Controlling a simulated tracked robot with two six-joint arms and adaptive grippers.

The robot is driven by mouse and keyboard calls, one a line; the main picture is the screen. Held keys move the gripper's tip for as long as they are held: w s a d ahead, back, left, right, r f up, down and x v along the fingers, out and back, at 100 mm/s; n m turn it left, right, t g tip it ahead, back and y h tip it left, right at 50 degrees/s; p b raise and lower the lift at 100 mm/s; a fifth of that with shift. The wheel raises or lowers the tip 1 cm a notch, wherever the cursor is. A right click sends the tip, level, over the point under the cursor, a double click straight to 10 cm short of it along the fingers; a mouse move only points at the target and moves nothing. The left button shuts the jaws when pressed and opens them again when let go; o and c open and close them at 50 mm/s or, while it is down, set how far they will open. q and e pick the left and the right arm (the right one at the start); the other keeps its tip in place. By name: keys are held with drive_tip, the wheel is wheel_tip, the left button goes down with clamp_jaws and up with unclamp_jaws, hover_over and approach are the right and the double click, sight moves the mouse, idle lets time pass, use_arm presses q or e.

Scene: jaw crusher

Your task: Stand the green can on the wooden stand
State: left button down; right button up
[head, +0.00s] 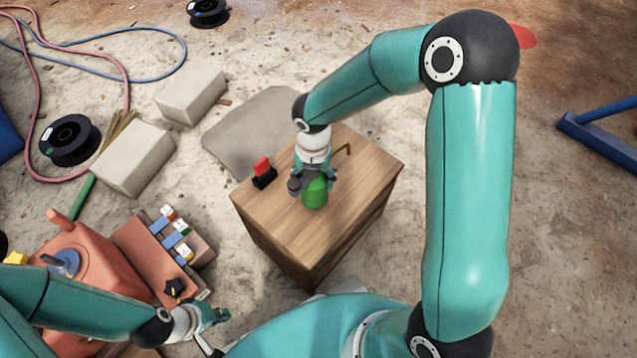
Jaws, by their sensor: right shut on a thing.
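The green can (314,194) is in the head view, at the top of the wooden stand (298,237). My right gripper (313,184) is above the stand and shut on the green can. The can's upper part is hidden by the gripper. I cannot tell whether the can touches the stand top or hangs just above it. My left gripper (215,316) is at the lower left, beside the red machine, and looks empty; I cannot tell how far its fingers are apart.
A small red and black object (263,173) stands on the stand, left of the can. A thin brown hook-shaped piece (344,151) is at its back. The red machine (101,266) with a block tray (165,250) is at the lower left. Pale blocks (133,158) lie beyond.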

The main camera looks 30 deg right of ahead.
drive_tip(key=shift+f, duration=1)
drive_tip(key=shift+f, duration=0.2)
drive_tip(key=o, duration=1.6)
drive_tip(key=shift+r, duration=0.15)
wheel_tip(320, 180, up, 12)
drive_tip(key=p, duration=0.4)
drive_tip(key=shift+p, duration=0.3)
drive_tip(key=shift+s, duration=0.1)
